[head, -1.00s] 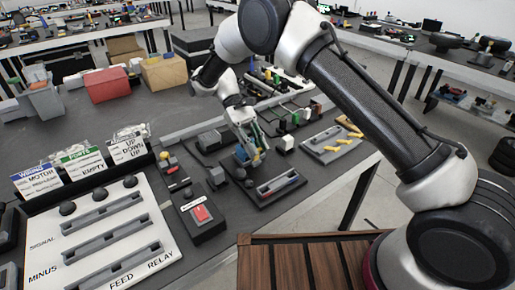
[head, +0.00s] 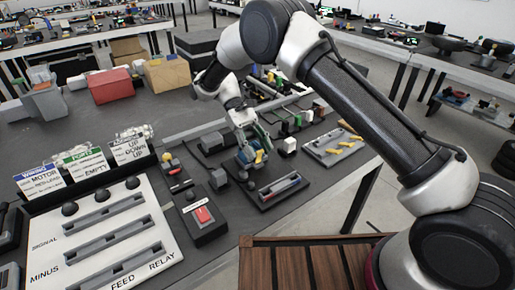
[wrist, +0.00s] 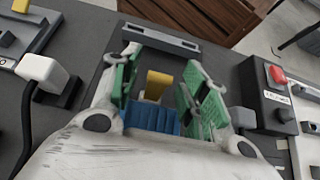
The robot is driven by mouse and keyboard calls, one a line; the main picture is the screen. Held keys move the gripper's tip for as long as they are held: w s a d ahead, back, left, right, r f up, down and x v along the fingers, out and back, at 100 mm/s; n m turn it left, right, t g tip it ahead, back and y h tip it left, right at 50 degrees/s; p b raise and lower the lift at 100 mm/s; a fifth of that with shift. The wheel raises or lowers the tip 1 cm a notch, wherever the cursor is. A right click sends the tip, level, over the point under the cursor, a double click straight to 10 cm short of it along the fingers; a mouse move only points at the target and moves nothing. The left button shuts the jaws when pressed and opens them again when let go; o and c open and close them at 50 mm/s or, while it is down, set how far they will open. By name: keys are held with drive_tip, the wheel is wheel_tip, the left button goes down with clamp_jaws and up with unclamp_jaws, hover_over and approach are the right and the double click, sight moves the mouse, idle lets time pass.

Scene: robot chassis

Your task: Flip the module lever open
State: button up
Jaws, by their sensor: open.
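The module has a blue body (wrist: 152,119) and a yellow lever (wrist: 157,84) standing up from it in the wrist view. My gripper (wrist: 155,82) has green finger pads spread on either side of the lever, with a visible gap on each side. It is open and holds nothing. In the head view my gripper (head: 246,150) points down over the black board, and the yellow lever (head: 259,157) shows beside its fingers. The lower part of the module is hidden by the gripper's own body in the wrist view.
A grey slotted rail (wrist: 161,41) lies just beyond the module. A black box with a red button (head: 203,214) stands to the left, and a plate with yellow parts (head: 333,147) to the right. A white plug with a cable (wrist: 42,72) is near the gripper.

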sight(257, 161)
drive_tip(key=shift+r, duration=0.1)
wheel_tip(257, 161, up, 10)
idle(0.4)
